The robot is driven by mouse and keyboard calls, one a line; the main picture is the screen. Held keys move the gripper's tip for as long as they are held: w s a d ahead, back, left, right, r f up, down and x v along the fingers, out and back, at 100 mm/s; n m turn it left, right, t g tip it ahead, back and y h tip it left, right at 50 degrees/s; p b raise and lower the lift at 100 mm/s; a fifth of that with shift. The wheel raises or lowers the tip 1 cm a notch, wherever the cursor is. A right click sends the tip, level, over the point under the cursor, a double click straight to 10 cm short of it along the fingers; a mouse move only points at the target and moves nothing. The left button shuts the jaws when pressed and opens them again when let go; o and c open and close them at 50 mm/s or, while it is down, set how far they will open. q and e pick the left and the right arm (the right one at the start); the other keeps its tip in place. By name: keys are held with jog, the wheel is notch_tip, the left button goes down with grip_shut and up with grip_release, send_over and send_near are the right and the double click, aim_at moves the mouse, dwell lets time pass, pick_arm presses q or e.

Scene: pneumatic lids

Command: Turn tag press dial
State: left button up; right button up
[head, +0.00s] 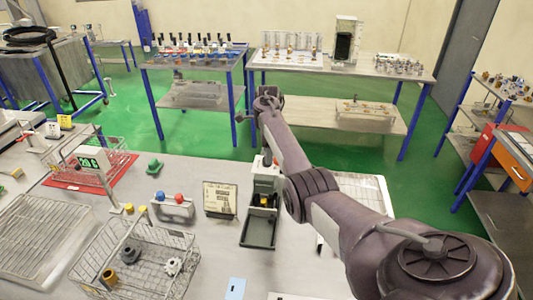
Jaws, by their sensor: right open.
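The tag press (266,182) is a small pale grey upright device on the near table, with a dark grey-green base tray (259,232) in front. A small yellow part (264,201) sits low in its opening, and a dark and red piece is at its top. I cannot tell which part is the dial. My right arm reaches from the lower right, passing close beside the press in the picture and hiding its right side. My right gripper (268,96) is at the arm's far end, above and beyond the press, small and open. Nothing shows in it. My left gripper is out of view.
A framed card (220,200) and a small block with blue and red knobs (172,206) stand left of the press. A wire basket (189,247) with several parts is nearer. A red tray (67,184) lies further left. Benches (432,77) stand behind across a green floor.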

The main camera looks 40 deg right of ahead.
jog(key=f, duration=0.2)
jog(key=shift+w+f, duration=0.3)
jog(key=shift+f, duration=0.1)
jog(key=shift+s+f, duration=0.1)
jog(key=c, duration=1)
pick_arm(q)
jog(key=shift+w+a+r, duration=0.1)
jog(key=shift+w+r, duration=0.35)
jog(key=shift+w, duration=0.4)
